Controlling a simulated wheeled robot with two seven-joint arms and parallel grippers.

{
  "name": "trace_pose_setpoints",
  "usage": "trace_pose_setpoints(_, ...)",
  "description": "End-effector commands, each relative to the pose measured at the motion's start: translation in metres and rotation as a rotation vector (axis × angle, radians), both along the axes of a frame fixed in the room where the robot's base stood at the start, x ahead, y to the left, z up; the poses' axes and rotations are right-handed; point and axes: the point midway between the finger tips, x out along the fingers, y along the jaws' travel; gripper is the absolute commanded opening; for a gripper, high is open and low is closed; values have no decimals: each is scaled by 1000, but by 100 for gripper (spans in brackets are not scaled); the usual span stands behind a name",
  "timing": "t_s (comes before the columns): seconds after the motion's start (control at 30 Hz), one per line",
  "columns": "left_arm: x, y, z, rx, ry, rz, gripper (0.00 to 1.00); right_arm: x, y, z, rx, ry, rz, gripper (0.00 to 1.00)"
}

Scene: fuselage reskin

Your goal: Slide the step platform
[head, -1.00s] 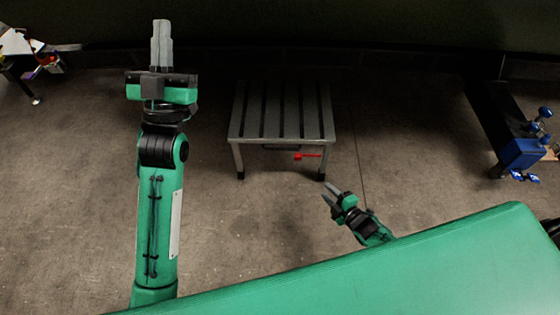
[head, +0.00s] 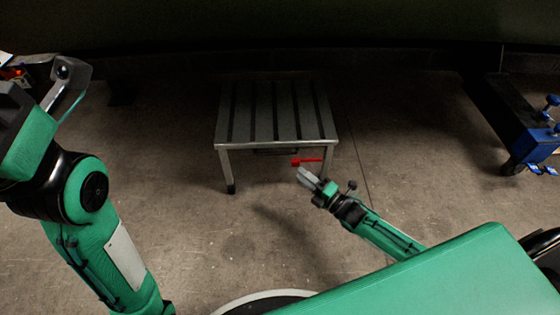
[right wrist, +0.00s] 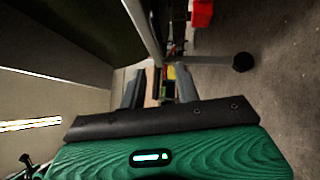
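The step platform (head: 275,112) is a low grey metal stand with a slatted top and legs with black feet, centred in the head view. A red lever (head: 308,161) shows under its front edge, right of the middle. My right gripper (head: 306,176) is just below and in front of that lever; I cannot tell if they touch. The right wrist view shows its two fingers (right wrist: 158,88) apart, with a metal leg and black foot (right wrist: 243,62) just beyond. My left gripper (head: 62,88) is at the far left, away from the platform, its finger gap unclear.
A blue wheeled stand (head: 527,145) is at the right. A dark curved surface (head: 280,35) spans the back above the platform. A red object (right wrist: 202,12) shows at the top of the right wrist view. The floor (head: 180,200) left of the platform is clear.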

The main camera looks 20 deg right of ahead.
Motion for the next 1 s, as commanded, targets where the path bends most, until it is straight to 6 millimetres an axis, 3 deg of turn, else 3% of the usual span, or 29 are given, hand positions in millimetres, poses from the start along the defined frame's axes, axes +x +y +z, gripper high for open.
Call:
trace_pose_setpoints(0.2, -7, 4, -3, -24, -25, -16, 0, 42, 24, 2, 2, -3, 1, 33)
trace_pose_setpoints(0.5, -11, 3, -15, -32, -30, -17, 0, 80, 45, 9, 1, 0, -1, 33)
trace_pose_setpoints(0.97, -12, 2, -16, -33, -33, -18, 0, 89, 50, 13, 1, 3, -1, 33)
trace_pose_setpoints(1.0, -12, 2, -16, -33, -33, -18, 0, 89, 50, 13, 1, 3, -1, 25)
